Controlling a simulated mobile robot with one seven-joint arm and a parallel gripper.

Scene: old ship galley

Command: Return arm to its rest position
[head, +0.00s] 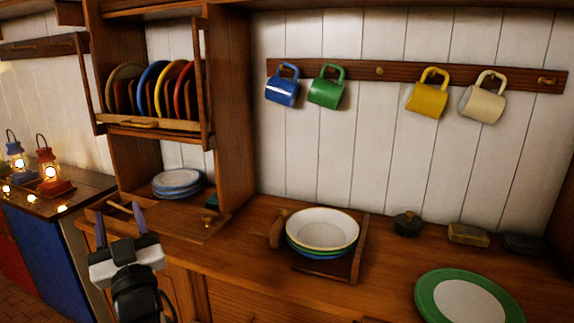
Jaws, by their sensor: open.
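My gripper (121,224) is at the lower left in the head view. Its two purple-grey fingers stand apart and hold nothing. It is in front of the wooden counter's left part, near a small wooden tray or board (178,228). My arm below the wrist runs out of the bottom of the picture.
A bowl stack (322,227) sits in a wooden holder on the counter (245,245). A green-rimmed plate (468,299) lies at the right front. Mugs (326,92) hang behind. Lanterns (48,170) stand left.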

